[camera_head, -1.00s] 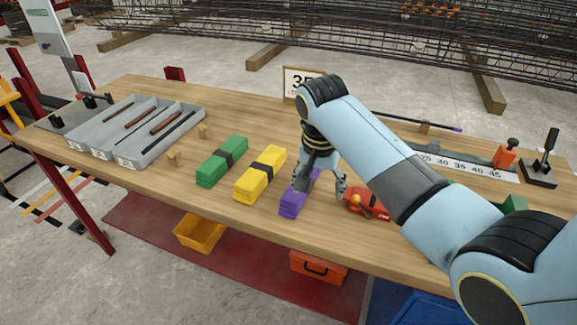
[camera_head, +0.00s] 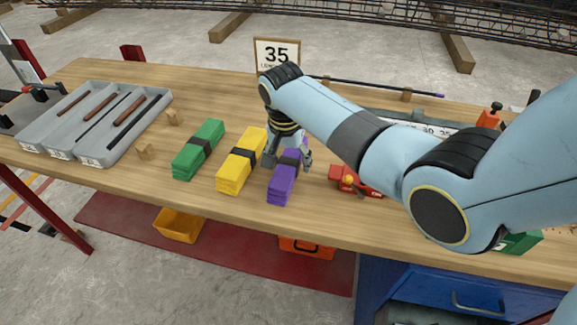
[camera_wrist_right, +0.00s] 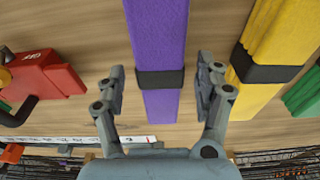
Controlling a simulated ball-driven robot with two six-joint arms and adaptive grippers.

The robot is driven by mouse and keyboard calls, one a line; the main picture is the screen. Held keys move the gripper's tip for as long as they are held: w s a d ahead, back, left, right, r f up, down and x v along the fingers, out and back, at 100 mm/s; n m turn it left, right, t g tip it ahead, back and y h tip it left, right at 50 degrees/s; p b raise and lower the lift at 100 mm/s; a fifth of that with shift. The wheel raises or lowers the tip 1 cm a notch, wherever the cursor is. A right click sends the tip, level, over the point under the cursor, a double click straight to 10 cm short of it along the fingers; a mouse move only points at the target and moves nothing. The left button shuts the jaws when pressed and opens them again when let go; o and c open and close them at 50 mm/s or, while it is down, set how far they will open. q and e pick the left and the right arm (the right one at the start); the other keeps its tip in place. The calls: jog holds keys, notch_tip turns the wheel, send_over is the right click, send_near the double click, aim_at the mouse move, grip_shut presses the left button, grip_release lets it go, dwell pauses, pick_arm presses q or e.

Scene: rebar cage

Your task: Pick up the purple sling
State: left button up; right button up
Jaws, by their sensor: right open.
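The purple sling (camera_head: 283,186) is a folded bundle with a dark band, lying on the wooden table to the right of the yellow sling. It also shows in the right wrist view (camera_wrist_right: 157,35), running between the fingers. My right gripper (camera_head: 288,162) is over the sling's banded part, pointing down. In the right wrist view my right gripper (camera_wrist_right: 160,88) is open, one finger on each side of the sling near the dark band, with gaps on both sides. The arm hides part of the sling's far end in the head view. My left gripper is not in view.
The yellow sling (camera_head: 242,162) and green sling (camera_head: 198,150) lie to the left. A red tool (camera_head: 357,183) sits close on the right. A grey tray (camera_head: 137,133) with bars stands at left. A sign reading 35 (camera_head: 277,55) stands behind. The table's front edge is bare.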

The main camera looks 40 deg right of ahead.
jog(key=shift+w+d+f, duration=0.1)
jog(key=shift+f, duration=0.45)
jog(key=c, duration=1.4)
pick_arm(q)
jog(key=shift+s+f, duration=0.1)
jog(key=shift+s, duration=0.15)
pick_arm(e)
grip_shut()
jog(key=shift+r, duration=0.1)
